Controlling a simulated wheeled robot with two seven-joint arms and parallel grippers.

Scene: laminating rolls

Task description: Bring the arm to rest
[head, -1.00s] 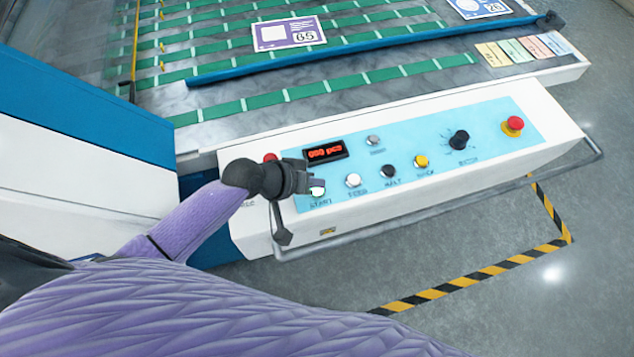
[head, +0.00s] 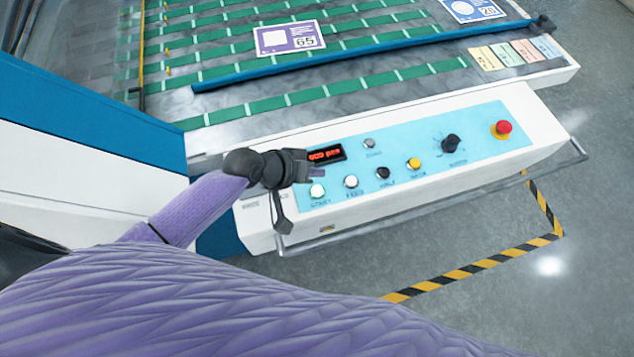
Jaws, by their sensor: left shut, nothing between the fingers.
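My left gripper (head: 314,166) is in the head view, at the left end of the control panel (head: 470,173). It is shut and empty. Its fingertips are over the panel, just above the white START button (head: 317,190) in the picture and beside the red-lit display (head: 326,155). I cannot tell how high above the panel it is. My left arm, in a purple quilted sleeve, comes in from the left. My right gripper is out of view.
The panel also has a white button (head: 351,181), a dark button (head: 383,173), a yellow button (head: 414,164), a black knob (head: 451,143) and a red emergency button (head: 503,128). A grey rail (head: 440,206) runs along its front. Behind is a bed with green belts (head: 300,98) and a blue bar (head: 350,57).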

